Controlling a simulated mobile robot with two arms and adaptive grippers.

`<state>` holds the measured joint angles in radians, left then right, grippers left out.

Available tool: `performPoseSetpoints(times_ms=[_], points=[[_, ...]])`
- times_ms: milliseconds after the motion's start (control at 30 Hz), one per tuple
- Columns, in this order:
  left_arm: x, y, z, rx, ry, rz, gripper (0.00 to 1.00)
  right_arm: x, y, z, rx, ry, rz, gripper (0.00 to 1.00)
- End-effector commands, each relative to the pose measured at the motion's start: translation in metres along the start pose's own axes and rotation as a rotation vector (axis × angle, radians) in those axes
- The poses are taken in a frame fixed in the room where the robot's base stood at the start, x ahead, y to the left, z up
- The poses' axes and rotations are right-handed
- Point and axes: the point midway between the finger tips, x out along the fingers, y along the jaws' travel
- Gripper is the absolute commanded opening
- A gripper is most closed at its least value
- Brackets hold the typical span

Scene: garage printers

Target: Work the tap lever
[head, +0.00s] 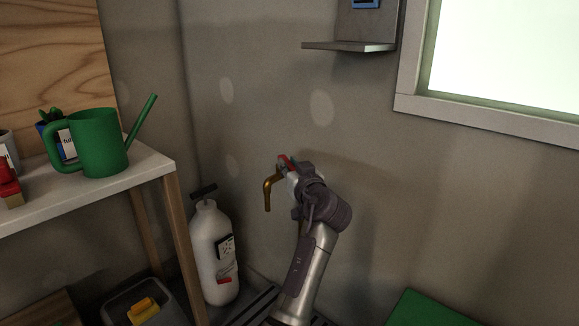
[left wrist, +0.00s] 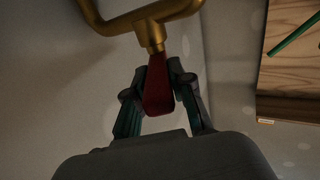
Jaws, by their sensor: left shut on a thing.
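The brass tap (head: 268,188) sticks out from the grey wall, its spout bending downward. Its red lever (head: 286,161) shows at the top of the tap, partly hidden by my left gripper (head: 290,170). In the left wrist view, the brass tap body (left wrist: 155,28) is at the top and the red lever (left wrist: 158,82) runs from it down between the two fingers of my left gripper (left wrist: 158,92). The fingers are shut on the lever. No water shows at the spout. My right gripper is in neither view.
A white sprayer tank (head: 213,250) stands left of my arm. A bench (head: 95,195) at the left carries a green watering can (head: 100,142). A small wall shelf (head: 348,47) and a window are above right. A green object (head: 428,310) is low right.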

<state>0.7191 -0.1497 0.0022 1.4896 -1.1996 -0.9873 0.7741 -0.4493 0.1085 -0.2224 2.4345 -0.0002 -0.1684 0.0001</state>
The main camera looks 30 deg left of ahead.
Motion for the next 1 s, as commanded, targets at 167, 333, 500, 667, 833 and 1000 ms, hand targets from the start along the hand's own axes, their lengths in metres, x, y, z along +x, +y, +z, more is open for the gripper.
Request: performPoseSetpoints(times_ms=[167, 333, 500, 667, 833, 1000], points=[[0.000, 0.001, -0.001, -0.001, 0.001, 0.002, 0.46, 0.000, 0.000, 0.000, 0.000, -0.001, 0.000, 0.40], [0.000, 0.000, -0.001, -0.001, 0.001, 0.001, 0.48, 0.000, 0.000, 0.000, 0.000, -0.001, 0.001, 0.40], [0.000, 0.000, -0.003, -0.002, 0.002, 0.001, 0.48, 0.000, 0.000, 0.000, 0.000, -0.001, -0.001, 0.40], [0.000, 0.001, -0.023, -0.006, 0.004, 0.001, 0.48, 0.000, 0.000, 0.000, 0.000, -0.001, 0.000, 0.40], [-0.001, 0.001, -0.057, -0.006, 0.004, 0.002, 0.48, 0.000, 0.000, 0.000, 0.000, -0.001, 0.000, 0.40], [0.000, 0.001, -0.085, -0.004, 0.002, 0.002, 0.48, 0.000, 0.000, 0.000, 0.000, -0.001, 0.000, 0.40]])
